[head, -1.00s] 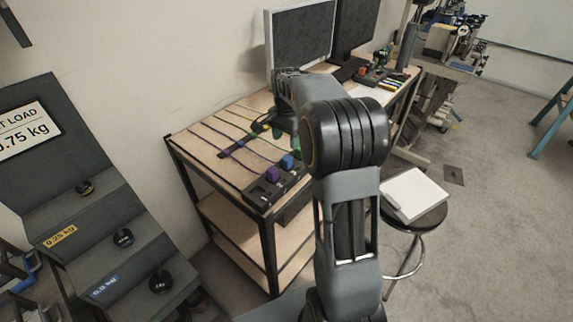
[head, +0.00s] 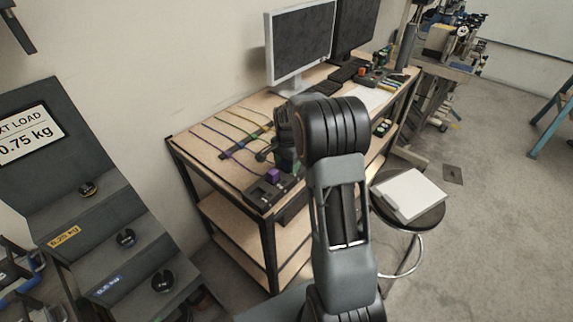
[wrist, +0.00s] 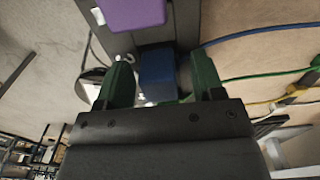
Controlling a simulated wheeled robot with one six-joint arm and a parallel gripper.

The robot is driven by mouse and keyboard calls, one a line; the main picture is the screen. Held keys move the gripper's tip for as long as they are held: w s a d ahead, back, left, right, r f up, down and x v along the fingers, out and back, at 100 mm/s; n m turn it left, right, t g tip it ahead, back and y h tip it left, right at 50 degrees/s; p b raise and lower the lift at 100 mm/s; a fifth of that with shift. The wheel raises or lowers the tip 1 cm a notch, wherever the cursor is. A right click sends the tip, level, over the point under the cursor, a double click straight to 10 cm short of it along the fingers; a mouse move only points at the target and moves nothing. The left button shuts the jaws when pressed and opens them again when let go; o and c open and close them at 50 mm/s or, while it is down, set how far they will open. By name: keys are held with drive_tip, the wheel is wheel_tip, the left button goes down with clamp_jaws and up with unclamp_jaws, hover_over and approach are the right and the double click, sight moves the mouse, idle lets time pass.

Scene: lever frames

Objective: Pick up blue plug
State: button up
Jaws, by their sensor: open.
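The blue plug (wrist: 158,72) is a blue block on the black strip, between the two green fingers of my gripper (wrist: 161,68) in the wrist view.
A purple plug (wrist: 134,13) sits beside the blue one on the black strip (head: 262,190). Coloured cables (head: 222,138) run across the workbench (head: 190,140). Monitors (head: 300,40) stand behind. A stool (head: 408,222) with a white box is at the right.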

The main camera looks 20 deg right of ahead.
drive_tip(key=c, duration=1)
